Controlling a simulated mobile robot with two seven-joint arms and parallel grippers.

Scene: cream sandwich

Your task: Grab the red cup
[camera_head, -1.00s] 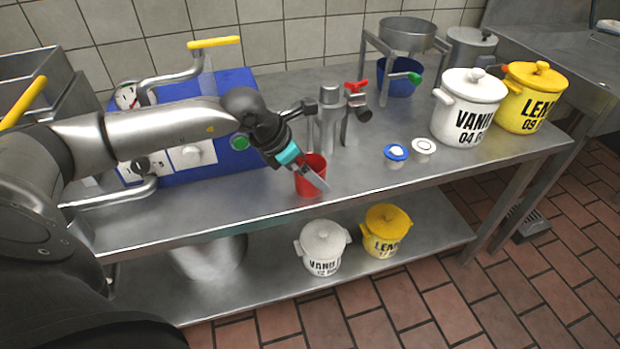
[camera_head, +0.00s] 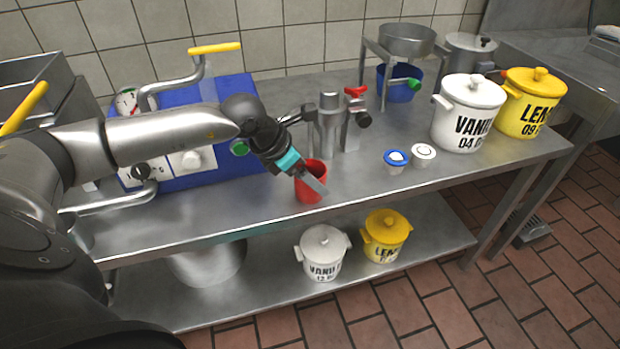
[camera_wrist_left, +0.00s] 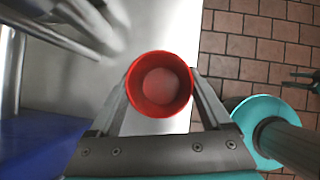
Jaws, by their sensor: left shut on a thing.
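The red cup (camera_head: 309,187) is upright at the front part of the steel table (camera_head: 250,208), near its edge. My left gripper (camera_head: 312,180) comes in from the left and is shut on the cup. In the left wrist view the cup (camera_wrist_left: 160,84) sits between the two fingers (camera_wrist_left: 160,100), which touch its sides, and I look down into its empty-looking inside. I cannot tell whether the cup's base touches the table.
A metal dispenser with a red handle (camera_head: 355,91) stands behind the cup. A blue machine (camera_head: 215,165) is behind my left arm. Two small tubs (camera_head: 396,160) and large white (camera_head: 467,112) and yellow (camera_head: 531,103) pots stand to the right. The tabletop just right of the cup is clear.

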